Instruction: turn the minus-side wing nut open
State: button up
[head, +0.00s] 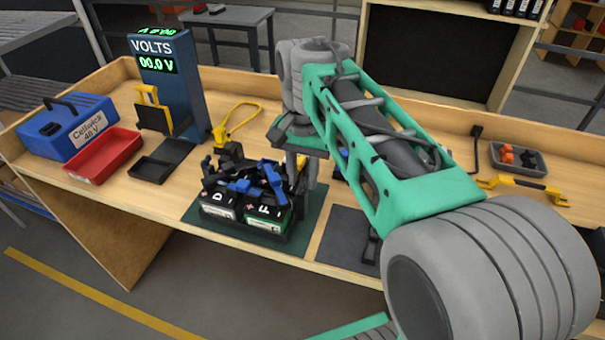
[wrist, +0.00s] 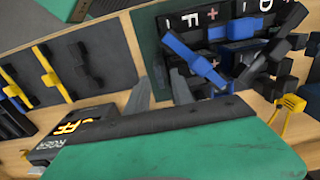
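A battery tray (head: 245,222) holds two blocks marked D and F on a green mat (head: 205,205). Blue and black parts crowd its top, with blue pieces (head: 270,175) near the F block. In the wrist view a long blue piece (wrist: 190,57) lies slanted beside the F mark, close to the fingertips. I cannot tell for certain which part is the minus-side wing nut. My gripper (head: 302,168) points down at the right side of the tray. In the wrist view its two grey fingers (wrist: 160,90) are apart, with nothing clearly held between them.
A voltmeter post (head: 165,75) reading 00.0 V, a red tray (head: 105,155) and a blue case (head: 68,125) stand left. A yellow loop (head: 240,115) lies behind the tray. A dark mat (head: 345,235) is right of it. A grey bin (head: 518,160) and yellow-handled tool (head: 525,188) lie far right.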

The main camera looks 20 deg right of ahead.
jog(key=shift+c, duration=0.5)
grip_shut()
jog(key=shift+n, duration=0.3)
jog(key=n, duration=0.6)
jog(key=shift+a+r, duration=0.1)
jog(key=n, duration=0.5)
jog(key=shift+a+n, duration=0.1)
jog(key=shift+n, duration=0.2)
jog(key=n, duration=0.5)
jog(key=shift+n, duration=0.4)
jog(key=shift+a, duration=0.1)
